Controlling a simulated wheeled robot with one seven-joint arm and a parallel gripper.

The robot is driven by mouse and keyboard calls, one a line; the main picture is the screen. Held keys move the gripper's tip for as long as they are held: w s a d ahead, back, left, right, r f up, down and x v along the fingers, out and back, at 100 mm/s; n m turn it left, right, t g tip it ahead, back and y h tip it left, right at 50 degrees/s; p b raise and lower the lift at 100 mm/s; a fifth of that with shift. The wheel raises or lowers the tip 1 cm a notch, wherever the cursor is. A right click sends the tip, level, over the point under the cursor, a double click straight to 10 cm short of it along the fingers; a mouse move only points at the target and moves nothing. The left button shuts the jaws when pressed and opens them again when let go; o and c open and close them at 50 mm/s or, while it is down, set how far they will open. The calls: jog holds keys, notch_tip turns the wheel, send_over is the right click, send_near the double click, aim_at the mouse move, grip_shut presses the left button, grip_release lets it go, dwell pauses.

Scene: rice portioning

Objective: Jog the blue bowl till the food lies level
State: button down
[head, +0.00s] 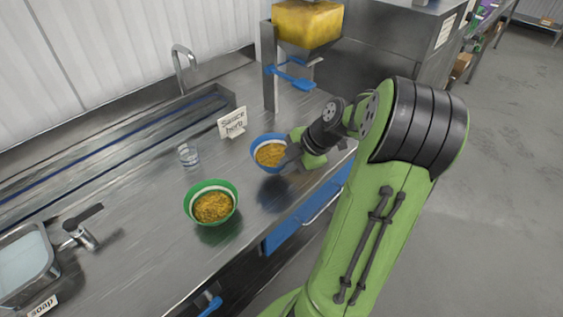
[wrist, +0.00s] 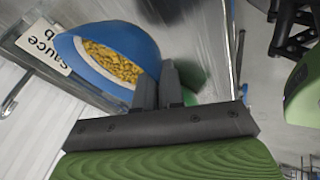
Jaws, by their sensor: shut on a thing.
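The blue bowl (head: 268,139) holds yellow-brown food (head: 270,154) and has a pale inside band. It is at the middle of the head view, at the right side of the steel counter. My gripper (head: 292,153) is shut on the bowl's right side. In the wrist view the blue bowl (wrist: 108,42) fills the upper left, tilted in the picture, with the food (wrist: 112,65) showing inside. The gripper's fingers (wrist: 168,84) meet its wall. I cannot tell whether the bowl touches the counter.
A green bowl (head: 222,186) of similar food stands at front left. A glass (head: 188,154) and a label card (head: 232,122) stand behind. A yellow hopper (head: 306,22) with a blue lever (head: 292,82) is at the back.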

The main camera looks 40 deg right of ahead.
jog(key=w, duration=0.3)
jog(key=shift+w+f, duration=0.1)
jog(key=s, duration=0.2)
jog(key=shift+s+b, duration=0.35)
jog(key=shift+s, duration=0.05)
jog(key=shift+w, duration=0.8)
jog(key=shift+s+f+b, duration=0.2)
jog(key=shift+b, duration=0.15)
jog(key=shift+a+f+b, duration=0.1)
jog(key=shift+f+b, duration=0.65)
jog(key=shift+r, duration=0.1)
